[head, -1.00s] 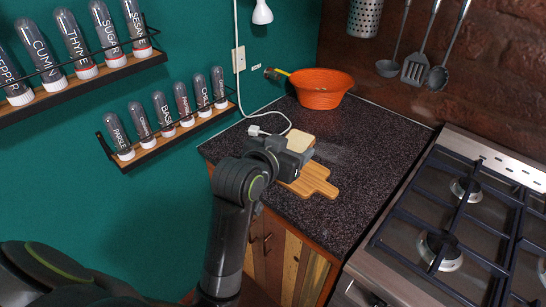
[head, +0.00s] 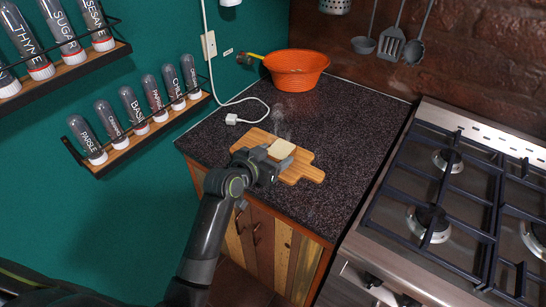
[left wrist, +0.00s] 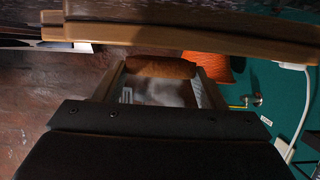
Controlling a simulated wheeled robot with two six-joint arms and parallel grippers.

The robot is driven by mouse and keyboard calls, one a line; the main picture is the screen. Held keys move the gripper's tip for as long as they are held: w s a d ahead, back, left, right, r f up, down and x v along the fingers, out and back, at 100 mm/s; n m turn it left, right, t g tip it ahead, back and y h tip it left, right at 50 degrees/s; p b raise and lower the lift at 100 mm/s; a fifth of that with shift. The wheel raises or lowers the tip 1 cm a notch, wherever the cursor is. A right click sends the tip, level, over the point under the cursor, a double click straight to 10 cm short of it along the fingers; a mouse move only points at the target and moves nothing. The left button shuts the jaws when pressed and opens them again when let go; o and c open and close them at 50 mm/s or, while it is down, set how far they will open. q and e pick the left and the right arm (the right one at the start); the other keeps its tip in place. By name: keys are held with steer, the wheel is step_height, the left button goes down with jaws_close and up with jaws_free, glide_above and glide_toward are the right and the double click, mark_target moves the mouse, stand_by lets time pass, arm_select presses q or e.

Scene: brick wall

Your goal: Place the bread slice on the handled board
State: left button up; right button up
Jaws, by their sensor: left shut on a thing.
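The pale bread slice (head: 281,149) is held in my left gripper (head: 272,162), whose fingers are shut on it. In the left wrist view the brown crust edge of the bread slice (left wrist: 160,67) shows between the two fingers. The handled board (head: 309,172) is light wood and lies flat on the dark counter, its handle pointing right. In the head view the slice is over the middle of the board. In the left wrist view the board's edge (left wrist: 200,40) appears close to the slice; I cannot tell whether they touch. My right gripper is not in view.
An orange bowl (head: 296,70) stands at the back of the counter (head: 345,120). A white plug and cable (head: 232,119) lie left of the board. The gas stove (head: 440,200) is at right. Spice racks (head: 140,129) hang on the green wall.

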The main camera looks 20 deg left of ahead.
arm_select(q)
steer(key=shift+f, duration=0.6)
steer(key=o, duration=1)
steer(key=shift+r, duration=0.15)
steer(key=b+v, duration=0.1)
steer(key=v, duration=1.1)
